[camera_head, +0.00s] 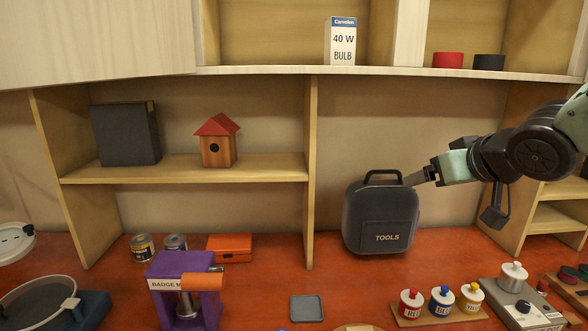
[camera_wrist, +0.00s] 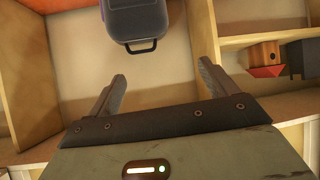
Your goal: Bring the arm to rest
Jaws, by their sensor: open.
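My arm reaches in from the right in the head view. My gripper (camera_head: 412,181) points left, with its fingertips by the upper right of a dark grey tool case (camera_head: 380,217) marked TOOLS. In the wrist view my gripper (camera_wrist: 163,85) is open, its two fingers wide apart with nothing between them. The tool case (camera_wrist: 138,20) shows upside down beyond the fingers, with its handle (camera_wrist: 142,46) towards them. Whether a fingertip touches the case is hard to tell; in the wrist view they look apart.
A wooden shelf (camera_head: 190,174) holds a birdhouse (camera_head: 217,145) and a dark box (camera_head: 125,134). Above are a bulb box (camera_head: 342,42) and two cups. On the red bench are a purple badge press (camera_head: 184,292), several small bottles (camera_head: 440,301) and a control box (camera_head: 515,309).

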